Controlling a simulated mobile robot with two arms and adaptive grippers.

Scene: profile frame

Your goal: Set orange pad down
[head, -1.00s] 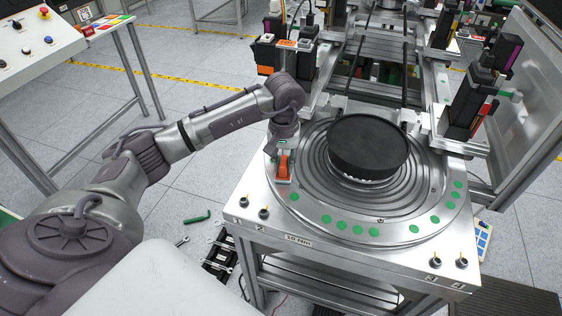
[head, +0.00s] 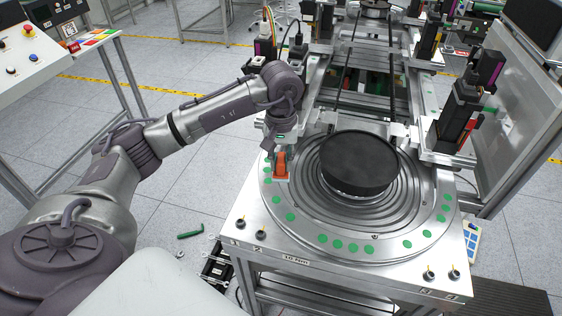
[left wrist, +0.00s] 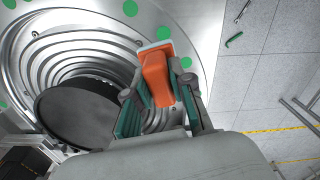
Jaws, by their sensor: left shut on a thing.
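The orange pad (head: 281,164) is a small orange block with a pale grey face at its lower end. My left gripper (head: 281,156) is shut on it, at the left rim of the round metal turntable (head: 375,235). In the left wrist view the pad (left wrist: 157,78) sits between the green-lined fingers of the gripper (left wrist: 158,100), its pale end pointing away from me. I cannot tell whether its lower end touches the turntable. Green dots (head: 290,217) mark the turntable's rim; one shows close beside the pad in the left wrist view. My right gripper is not in view.
A black round disc (head: 358,160) stands in the middle of the turntable, right of the pad. Black upright devices (head: 460,108) stand at the right. Small knobs (head: 240,223) sit at the table's front corners. The turntable's front rim is clear.

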